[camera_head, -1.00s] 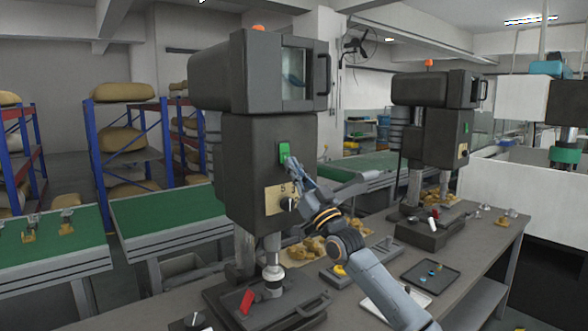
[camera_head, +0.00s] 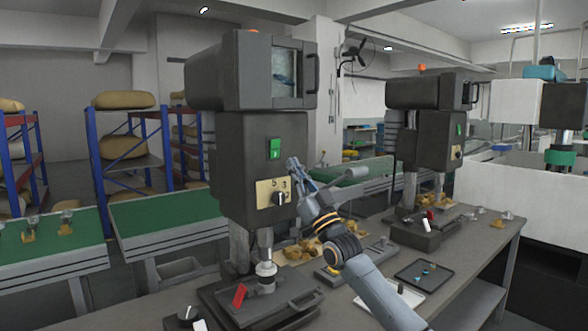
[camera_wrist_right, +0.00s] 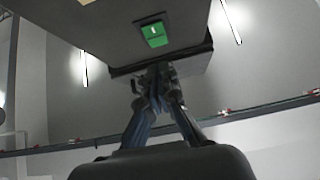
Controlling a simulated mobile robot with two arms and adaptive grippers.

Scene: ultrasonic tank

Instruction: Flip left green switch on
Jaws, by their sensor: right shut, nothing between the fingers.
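The left green switch (camera_head: 274,149) is a bright green rocker on the front of the nearer dark machine (camera_head: 232,150). It also shows in the right wrist view (camera_wrist_right: 154,34), with a light mark on it. My right gripper (camera_head: 293,162) is shut and empty. In the head view its tips are just right of the switch and slightly lower, at the machine's right side. In the right wrist view the shut fingertips (camera_wrist_right: 158,68) appear just below the switch, apart from it in the picture. My left gripper is not in view.
A dial (camera_head: 280,198) on a tan plate sits below the switch. A second similar machine (camera_head: 425,120) with its own green switch (camera_head: 459,129) stands to the right. The workbench (camera_head: 478,255) holds a dark tray (camera_head: 428,285) and loose parts.

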